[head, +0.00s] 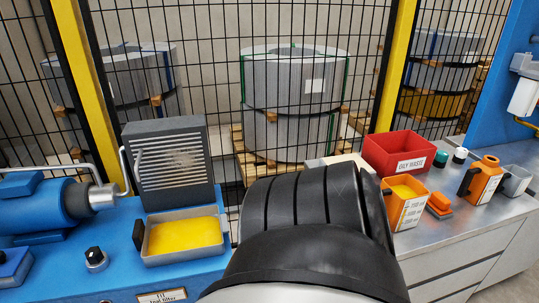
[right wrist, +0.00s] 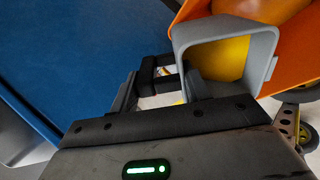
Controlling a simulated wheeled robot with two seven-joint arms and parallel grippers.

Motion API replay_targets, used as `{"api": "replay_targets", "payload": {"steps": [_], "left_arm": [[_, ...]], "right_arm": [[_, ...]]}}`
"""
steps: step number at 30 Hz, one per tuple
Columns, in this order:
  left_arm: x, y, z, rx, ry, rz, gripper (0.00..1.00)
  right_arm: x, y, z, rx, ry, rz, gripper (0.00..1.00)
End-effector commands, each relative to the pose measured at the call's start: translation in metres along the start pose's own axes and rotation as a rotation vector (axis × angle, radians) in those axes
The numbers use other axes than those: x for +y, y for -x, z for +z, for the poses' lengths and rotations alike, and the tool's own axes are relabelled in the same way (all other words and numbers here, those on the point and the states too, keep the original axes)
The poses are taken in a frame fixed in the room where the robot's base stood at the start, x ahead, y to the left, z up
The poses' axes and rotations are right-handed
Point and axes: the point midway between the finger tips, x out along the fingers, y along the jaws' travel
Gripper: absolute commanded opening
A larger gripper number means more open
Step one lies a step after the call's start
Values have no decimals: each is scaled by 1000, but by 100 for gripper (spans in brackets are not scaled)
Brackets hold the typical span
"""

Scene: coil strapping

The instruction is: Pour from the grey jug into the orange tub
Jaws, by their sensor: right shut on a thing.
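In the right wrist view my right gripper (right wrist: 162,88) is shut on a black handle beside the grey jug (right wrist: 272,62). The jug's squarish grey rim faces the camera, with yellow inside. An orange surface lies right behind it, close to the rim; I cannot tell whether they touch. My black right arm hides the gripper and held jug there. My left gripper is not in view.
A grey tray of yellow liquid (head: 152,256) sits on the blue bench. A red waste bin (head: 378,152) stands behind the tub. An orange can (head: 484,179), a small grey container (head: 518,182) and an orange block (head: 439,205) are to the right. Wire fencing runs behind.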

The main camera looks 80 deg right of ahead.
Motion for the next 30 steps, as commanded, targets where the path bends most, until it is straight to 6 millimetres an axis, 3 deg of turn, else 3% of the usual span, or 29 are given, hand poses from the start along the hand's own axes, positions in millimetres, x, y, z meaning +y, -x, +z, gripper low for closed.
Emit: {"api": "replay_targets", "payload": {"steps": [30], "left_arm": [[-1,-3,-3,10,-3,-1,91]], "right_arm": [[-4,10,2,-6,0,151,0]]}}
